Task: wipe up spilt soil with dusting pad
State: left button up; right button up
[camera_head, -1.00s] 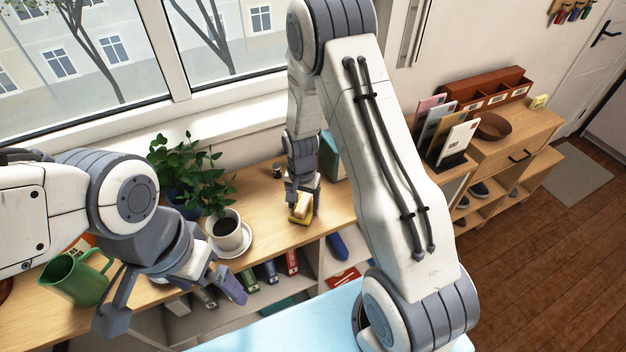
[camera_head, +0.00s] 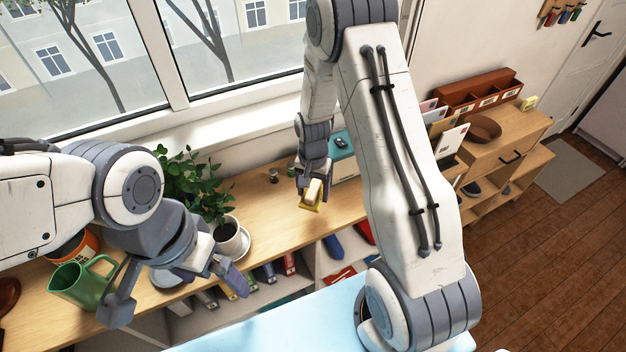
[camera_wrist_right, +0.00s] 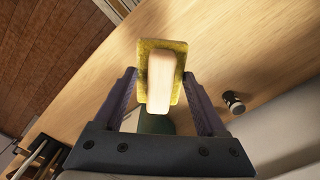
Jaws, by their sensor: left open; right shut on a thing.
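The dusting pad (camera_head: 311,195) is a yellow pad with a pale wooden handle. My right gripper (camera_head: 309,182) is shut on it by the handle, over the wooden shelf top (camera_head: 268,197) near its front edge. The pad looks tilted and seems clear of the wood. In the right wrist view the pad (camera_wrist_right: 162,50) sits between the two fingers, handle towards the camera. My left gripper (camera_head: 175,293) is open and empty in front of the shelf, at the lower left. I can make out no spilt soil on the visible wood; part of it is hidden.
A potted plant (camera_head: 192,182) and a white pot (camera_head: 228,238) on a saucer stand left of the pad. A green jug (camera_head: 82,284) is further left. A teal-topped box (camera_head: 343,146) stands just behind right. A small dark jar (camera_wrist_right: 233,102) is near the gripper.

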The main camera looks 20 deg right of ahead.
jog(key=shift+r+p, duration=0.65)
jog(key=shift+r, duration=0.5)
